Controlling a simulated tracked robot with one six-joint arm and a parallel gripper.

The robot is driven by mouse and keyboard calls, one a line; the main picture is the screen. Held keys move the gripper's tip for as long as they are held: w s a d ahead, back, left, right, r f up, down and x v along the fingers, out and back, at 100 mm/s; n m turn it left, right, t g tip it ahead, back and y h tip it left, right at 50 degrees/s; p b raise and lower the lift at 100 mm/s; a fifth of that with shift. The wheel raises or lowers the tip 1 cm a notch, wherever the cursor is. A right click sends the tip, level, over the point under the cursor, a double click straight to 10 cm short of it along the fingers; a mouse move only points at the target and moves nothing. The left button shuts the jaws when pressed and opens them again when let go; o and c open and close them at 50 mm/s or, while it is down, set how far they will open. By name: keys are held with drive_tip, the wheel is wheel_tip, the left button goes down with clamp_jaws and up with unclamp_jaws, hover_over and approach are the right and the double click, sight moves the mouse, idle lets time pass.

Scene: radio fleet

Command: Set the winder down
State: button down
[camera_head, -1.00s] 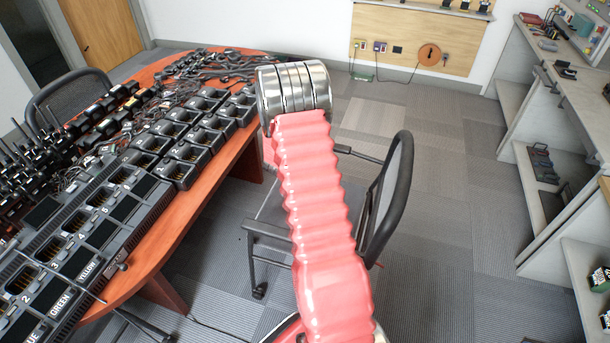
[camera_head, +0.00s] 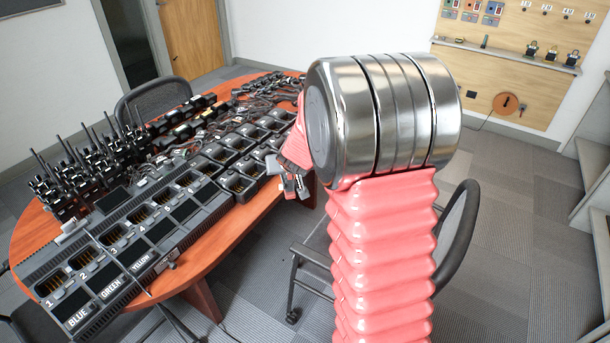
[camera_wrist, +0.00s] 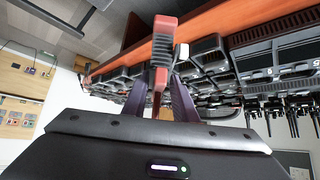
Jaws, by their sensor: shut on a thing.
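My gripper (camera_wrist: 161,83) is shut on a small red-and-dark-grey piece, which I take to be the winder (camera_wrist: 161,50). In the wrist view it stands out between the two dark fingers, with red at its far end. In the head view my gripper (camera_head: 293,184) shows just left of my arm's large metal joint, over or beside the table's right edge. There the winder cannot be told clearly from the fingers. Whether it touches anything beneath cannot be told.
The red-brown table (camera_head: 190,268) carries a long numbered charger bank (camera_head: 125,238), smaller chargers, and several radios with antennas. A black mesh chair (camera_head: 458,228) stands right of the table, behind my arm. Another chair (camera_head: 155,97) is at the far side. Carpet is open at right.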

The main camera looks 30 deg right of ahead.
drive_tip(key=s+a+r+n+y, duration=0.2)
drive_tip(key=a+r, duration=0.6)
drive_tip(key=a, duration=0.4)
drive_tip(key=shift+s+r+n+t+y, duration=0.2)
drive_tip(key=shift+s+n+t+y, duration=0.1)
drive_tip(key=shift+s+n, duration=0.7)
drive_tip(key=shift+s+d, duration=0.1)
